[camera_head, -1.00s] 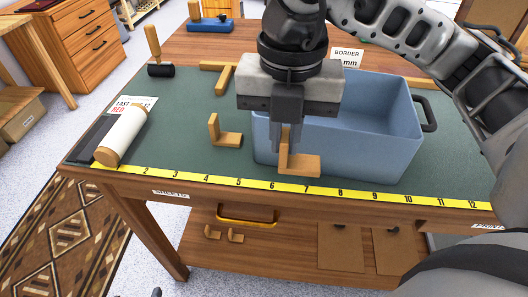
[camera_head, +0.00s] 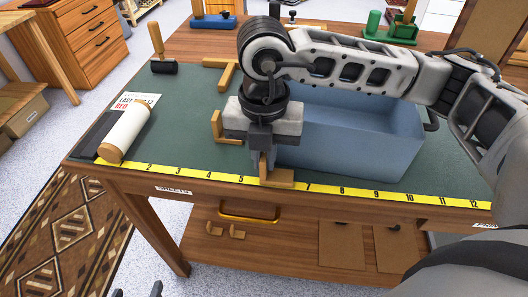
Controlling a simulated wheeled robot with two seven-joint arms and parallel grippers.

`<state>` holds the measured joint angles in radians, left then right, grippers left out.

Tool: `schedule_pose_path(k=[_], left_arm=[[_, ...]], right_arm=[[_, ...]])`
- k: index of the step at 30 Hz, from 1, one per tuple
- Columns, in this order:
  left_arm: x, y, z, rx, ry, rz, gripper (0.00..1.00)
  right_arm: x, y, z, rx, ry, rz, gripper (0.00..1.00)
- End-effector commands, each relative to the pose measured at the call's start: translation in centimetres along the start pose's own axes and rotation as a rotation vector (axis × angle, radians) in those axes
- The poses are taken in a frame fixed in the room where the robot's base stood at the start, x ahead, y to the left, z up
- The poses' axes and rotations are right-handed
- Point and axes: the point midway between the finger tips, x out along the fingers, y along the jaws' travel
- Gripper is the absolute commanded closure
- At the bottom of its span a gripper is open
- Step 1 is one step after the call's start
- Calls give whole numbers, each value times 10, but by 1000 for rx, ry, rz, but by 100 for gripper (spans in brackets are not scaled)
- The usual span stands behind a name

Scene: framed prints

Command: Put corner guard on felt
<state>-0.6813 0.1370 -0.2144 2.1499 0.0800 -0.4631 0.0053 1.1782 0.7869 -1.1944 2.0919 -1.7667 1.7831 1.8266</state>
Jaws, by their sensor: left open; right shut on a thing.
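My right gripper (camera_head: 262,166) is shut on a tan L-shaped corner guard (camera_head: 281,179), one leg upright and one flat. The guard is at the table's front edge, covering the yellow measuring tape around the 6; I cannot tell if it touches the surface. A second corner guard (camera_head: 218,127) stands on the green felt-like worktop (camera_head: 190,110), partly hidden by my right gripper. Another L-shaped piece (camera_head: 222,76) lies farther back. A dark flat piece (camera_head: 90,142) lies left of the white roll. My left gripper (camera_head: 137,292) shows only its fingertips at the bottom edge, open and empty.
A blue bin (camera_head: 355,145) stands behind and right of my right gripper, partly hidden by my arm. Yellow tape (camera_head: 205,175) runs along the front edge.

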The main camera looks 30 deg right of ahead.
Motion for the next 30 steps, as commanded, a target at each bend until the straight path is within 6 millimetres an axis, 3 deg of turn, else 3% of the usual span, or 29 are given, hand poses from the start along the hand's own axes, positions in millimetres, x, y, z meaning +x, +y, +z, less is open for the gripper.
schedule_pose_path(k=[4, 6, 7, 15, 20, 30], left_arm=[[3, 0, 7, -4, -4, 2, 35], [1, 0, 6, -5, -6, 3, 35], [1, 0, 6, -6, -6, 3, 35], [0, 1, 2, -5, 0, 3, 35], [-2, 0, 0, 0, 0, 1, 35], [0, 0, 6, -1, -12, 0, 35]], right_arm=[[5, 0, 0, 0, 0, 0, 100], [3, 0, 0, 0, 0, 0, 73], [3, 0, 0, 0, 0, 0, 68], [2, 0, 0, 0, 0, 0, 68], [-9, 1, 0, 0, -2, 2, 68], [-80, 1, 0, -1, -3, 4, 68]])
